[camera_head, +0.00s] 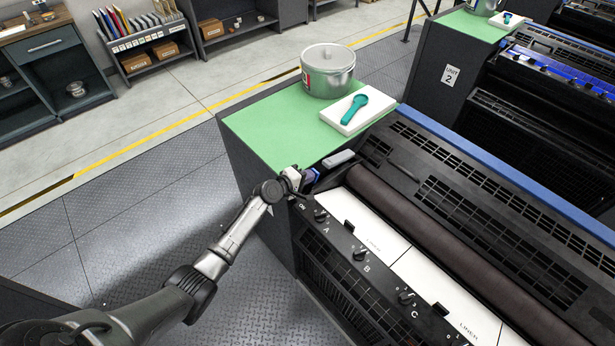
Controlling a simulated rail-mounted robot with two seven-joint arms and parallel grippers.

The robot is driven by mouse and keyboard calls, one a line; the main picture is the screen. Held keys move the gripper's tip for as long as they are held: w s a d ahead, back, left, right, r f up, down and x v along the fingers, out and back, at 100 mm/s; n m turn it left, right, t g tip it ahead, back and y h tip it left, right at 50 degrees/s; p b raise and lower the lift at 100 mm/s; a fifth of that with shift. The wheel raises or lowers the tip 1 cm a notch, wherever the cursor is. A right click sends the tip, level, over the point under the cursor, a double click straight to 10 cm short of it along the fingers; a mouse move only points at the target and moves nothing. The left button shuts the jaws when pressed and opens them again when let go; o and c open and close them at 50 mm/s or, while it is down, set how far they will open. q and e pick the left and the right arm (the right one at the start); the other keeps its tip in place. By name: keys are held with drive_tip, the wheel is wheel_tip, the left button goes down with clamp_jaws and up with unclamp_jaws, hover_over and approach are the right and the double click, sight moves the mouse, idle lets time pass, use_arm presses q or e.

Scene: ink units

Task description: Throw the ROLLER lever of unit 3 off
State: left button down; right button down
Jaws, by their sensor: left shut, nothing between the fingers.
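The near ink unit (455,205) fills the right side of the head view; its own number does not show. A dark roller (420,225) runs along it beside white liner trays. My left gripper (313,176) is shut and empty at the unit's near left corner, by the end of the roller and the green top. A grey rounded piece (339,159) lies just beyond the fingertips. I cannot tell whether it is the ROLLER lever, and contact is unclear. An "ON" mark shows just below my wrist; the gripper hides part of this corner. My right gripper is out of view.
A metal can (328,72) and a teal scoop (354,110) on a white pad stand on the green top (262,124). Knobs A (320,215), B (360,254) and C (406,298) line the front panel. The unit behind carries a "UNIT 2" sign (451,76).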

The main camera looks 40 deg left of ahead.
use_arm(q)
drive_tip(key=shift+f, duration=0.1)
drive_tip(key=r+p+v, duration=0.1)
drive_tip(key=p+v, duration=0.2)
drive_tip(key=v, duration=1.1)
drive_tip(key=shift+w+r+p, duration=0.2)
drive_tip(key=shift+p, duration=0.15)
idle(0.3)
